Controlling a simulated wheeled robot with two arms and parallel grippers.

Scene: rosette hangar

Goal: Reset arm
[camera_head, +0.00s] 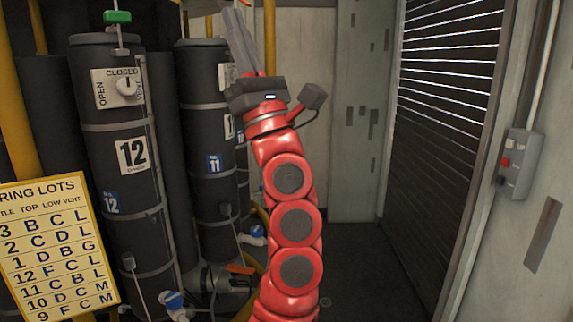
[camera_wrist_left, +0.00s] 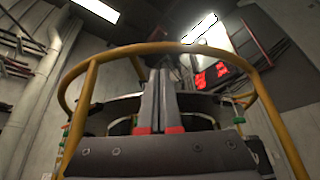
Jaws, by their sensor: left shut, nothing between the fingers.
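My left arm is red with round grey joint caps and rises through the middle of the head view. Its gripper (camera_head: 240,40) points up, with its long grey fingers close together, in front of the dark cylinders. In the left wrist view the two fingers (camera_wrist_left: 160,100) lie side by side, shut and empty, with red patches near their base. They point up toward a yellow ring rail (camera_wrist_left: 150,47). My right gripper is not in view.
Black tank 12 (camera_head: 125,190) and tank 11 (camera_head: 205,130) stand at left, with a yellow sign (camera_head: 55,250) in front. A slatted shutter (camera_head: 440,130) and a switch box (camera_head: 520,163) are at right. Dark floor (camera_head: 365,275) shows clear before the shutter.

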